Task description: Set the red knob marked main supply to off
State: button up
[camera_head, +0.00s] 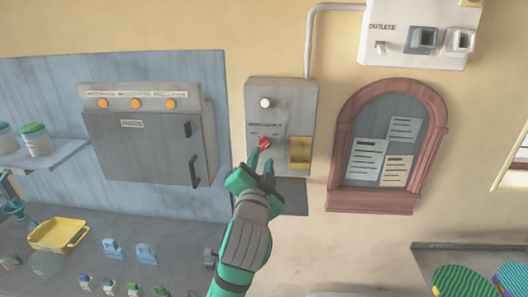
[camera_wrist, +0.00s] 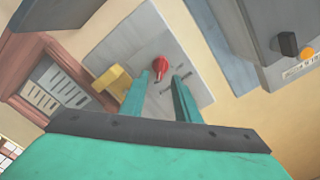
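The red knob (camera_head: 265,143) sits on the front of a grey wall box (camera_head: 282,92), below a white round knob or lamp (camera_head: 266,103). In the wrist view the red knob (camera_wrist: 160,63) has a narrow pointer and small dark marks around it, too small to read. My gripper (camera_head: 260,161) is in front of the box, its fingertips close to the red knob. In the wrist view my gripper (camera_wrist: 162,76) is open, with the knob just beyond the gap between its two green fingers. I cannot tell whether a finger touches it.
A yellow part (camera_head: 299,152) juts from the box right of the red knob. A grey cabinet (camera_head: 150,140) with orange knobs and dark handles is at left. A framed notice board (camera_head: 386,145) and an outlet panel (camera_head: 417,32) are at right.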

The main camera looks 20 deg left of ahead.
aim_at(264, 148)
jog(key=w, duration=0.4)
jog(key=shift+w+a, duration=0.6)
jog(key=shift+w, duration=0.05)
jog(key=shift+s+a, duration=0.1)
jog(key=shift+c, duration=0.2)
grip_shut()
